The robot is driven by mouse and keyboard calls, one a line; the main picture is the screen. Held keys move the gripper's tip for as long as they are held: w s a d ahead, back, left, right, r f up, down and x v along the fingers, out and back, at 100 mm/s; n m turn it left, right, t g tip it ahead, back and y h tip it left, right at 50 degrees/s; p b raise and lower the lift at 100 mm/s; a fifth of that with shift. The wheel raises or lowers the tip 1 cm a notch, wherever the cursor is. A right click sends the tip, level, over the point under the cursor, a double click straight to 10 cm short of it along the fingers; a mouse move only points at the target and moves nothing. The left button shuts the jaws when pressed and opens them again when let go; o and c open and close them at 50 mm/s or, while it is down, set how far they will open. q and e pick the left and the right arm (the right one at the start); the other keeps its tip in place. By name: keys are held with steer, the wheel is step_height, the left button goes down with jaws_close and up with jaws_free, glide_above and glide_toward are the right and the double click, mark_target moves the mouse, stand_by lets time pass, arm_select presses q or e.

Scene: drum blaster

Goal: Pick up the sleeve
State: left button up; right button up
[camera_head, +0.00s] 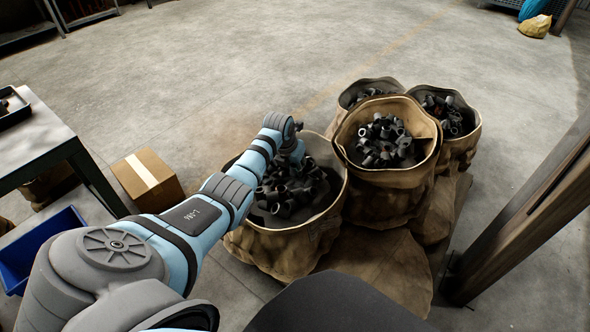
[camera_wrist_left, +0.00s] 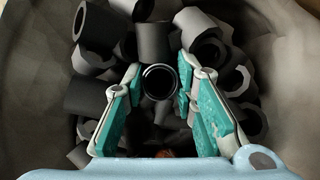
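Many dark grey and black sleeves (camera_head: 287,194) lie heaped in the front brown sack (camera_head: 290,250). My left arm reaches over this sack with its wrist low over the far part of the heap; its fingers are hidden in the head view. In the left wrist view my left gripper (camera_wrist_left: 158,72) is open, with teal pads pointing into the heap. One black sleeve (camera_wrist_left: 160,82) stands end-up between the fingertips, its round opening facing the camera. A small gap shows at its left; contact at its right side is unclear. My right gripper is not in view.
More sacks of black parts stand close behind and right, the tallest sack (camera_head: 345,150) nearest. A wooden post (camera_head: 530,215) rises at the right. A cardboard box (camera_head: 150,190), blue bin (camera_head: 35,250) and table (camera_head: 35,135) are at the left. Open floor lies beyond.

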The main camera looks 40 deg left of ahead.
arm_select(q)
jaws_close()
steer(key=shift+r, duration=0.2)
step_height(320, 180, up, 5)
steer(key=p, duration=0.3)
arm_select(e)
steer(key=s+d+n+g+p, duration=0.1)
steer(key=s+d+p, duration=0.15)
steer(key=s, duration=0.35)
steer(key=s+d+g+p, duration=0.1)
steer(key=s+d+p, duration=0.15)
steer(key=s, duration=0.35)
arm_select(q)
step_height(320, 180, up, 33)
steer(key=p, duration=1.9)
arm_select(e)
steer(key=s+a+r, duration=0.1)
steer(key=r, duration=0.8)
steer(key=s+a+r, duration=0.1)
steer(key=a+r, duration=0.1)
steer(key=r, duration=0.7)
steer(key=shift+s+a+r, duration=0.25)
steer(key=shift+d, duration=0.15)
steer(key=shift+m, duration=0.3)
